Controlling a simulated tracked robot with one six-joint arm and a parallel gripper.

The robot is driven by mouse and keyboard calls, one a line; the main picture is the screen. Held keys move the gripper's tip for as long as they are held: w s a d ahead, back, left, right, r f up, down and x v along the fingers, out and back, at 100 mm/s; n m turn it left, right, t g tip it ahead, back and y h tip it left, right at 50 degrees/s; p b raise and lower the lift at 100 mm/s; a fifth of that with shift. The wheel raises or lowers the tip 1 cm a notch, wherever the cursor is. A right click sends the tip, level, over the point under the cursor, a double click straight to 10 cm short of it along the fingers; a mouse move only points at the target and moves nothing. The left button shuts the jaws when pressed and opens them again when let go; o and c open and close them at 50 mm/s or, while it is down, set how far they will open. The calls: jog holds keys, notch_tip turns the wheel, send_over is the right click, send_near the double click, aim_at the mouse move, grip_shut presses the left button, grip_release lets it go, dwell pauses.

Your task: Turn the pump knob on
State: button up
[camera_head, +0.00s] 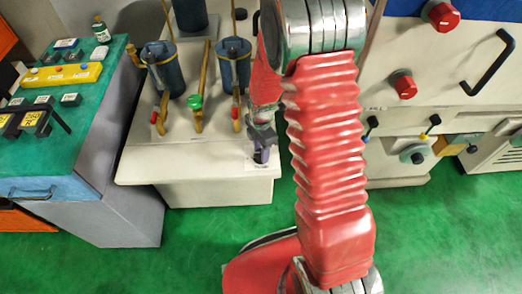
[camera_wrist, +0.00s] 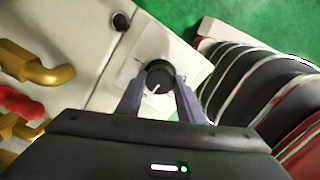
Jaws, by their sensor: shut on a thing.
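The pump knob (camera_wrist: 159,73) is a round black dial with a white pointer line, set on a white plate on the pale pump unit (camera_head: 215,188). In the wrist view its line points toward the bottom, slightly left. My gripper (camera_wrist: 158,84) has one finger on each side of the knob and is shut on it. In the head view my gripper (camera_head: 261,142) reaches down to the front right corner of the pump unit. The knob is mostly hidden there by the fingers.
Brass pipes, blue pump bodies (camera_head: 234,66) and red and green valve handles (camera_head: 195,102) stand on the unit behind and left of my gripper. A green-topped bench (camera_head: 95,105) is left; a cabinet with red knobs (camera_head: 404,85) is right.

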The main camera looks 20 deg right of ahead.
jog(key=shift+m, duration=0.4)
jog(key=m, duration=0.3)
jog(key=shift+m, duration=0.3)
jog(key=m, duration=0.4)
jog(key=shift+m, duration=0.3)
jog(key=m, duration=0.4)
jog(key=shift+w, duration=0.1)
jog(key=shift+m, duration=2.5)
jog(key=o, duration=1.1)
jog(key=shift+c, duration=0.2)
